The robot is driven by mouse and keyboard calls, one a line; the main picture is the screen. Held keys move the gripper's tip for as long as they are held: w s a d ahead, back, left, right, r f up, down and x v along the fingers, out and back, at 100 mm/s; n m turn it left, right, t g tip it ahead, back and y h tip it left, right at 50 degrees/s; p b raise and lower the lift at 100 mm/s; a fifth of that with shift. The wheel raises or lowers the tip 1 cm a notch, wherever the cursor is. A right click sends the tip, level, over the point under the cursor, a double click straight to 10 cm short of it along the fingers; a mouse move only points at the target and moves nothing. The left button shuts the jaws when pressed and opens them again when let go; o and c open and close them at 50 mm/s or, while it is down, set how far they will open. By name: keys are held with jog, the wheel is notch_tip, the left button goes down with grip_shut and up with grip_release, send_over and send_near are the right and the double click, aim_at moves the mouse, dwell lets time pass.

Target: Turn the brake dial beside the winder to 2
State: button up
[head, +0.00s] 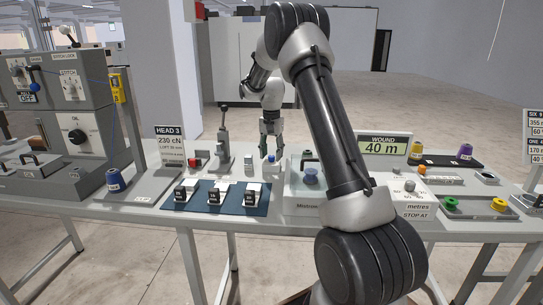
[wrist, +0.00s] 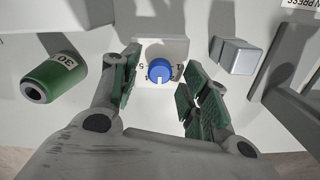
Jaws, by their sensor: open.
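The brake dial is a small blue knob (wrist: 160,71) on a pale plate with small dark marks around it. A white line on the knob points toward the bottom of the wrist view. The numbers are too small to read surely. My gripper (wrist: 158,94) is open, with its green-padded fingers on either side of the knob, apart from it. In the head view my gripper (head: 271,142) points down at the blue knob (head: 271,158) on the bench. The winder (head: 302,190), a pale unit, stands right of it, partly behind my arm.
A green spool marked 30 (wrist: 53,77) and a grey block (wrist: 236,56) flank the knob in the wrist view. A lever stand (head: 224,143) is left of my gripper. A blue mat (head: 222,207) with several labelled blocks lies in front.

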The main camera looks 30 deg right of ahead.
jog(key=shift+f, duration=0.6)
jog(key=shift+c, duration=0.5)
grip_shut()
jog(key=n, duration=0.4)
jog(key=shift+n, duration=2.4)
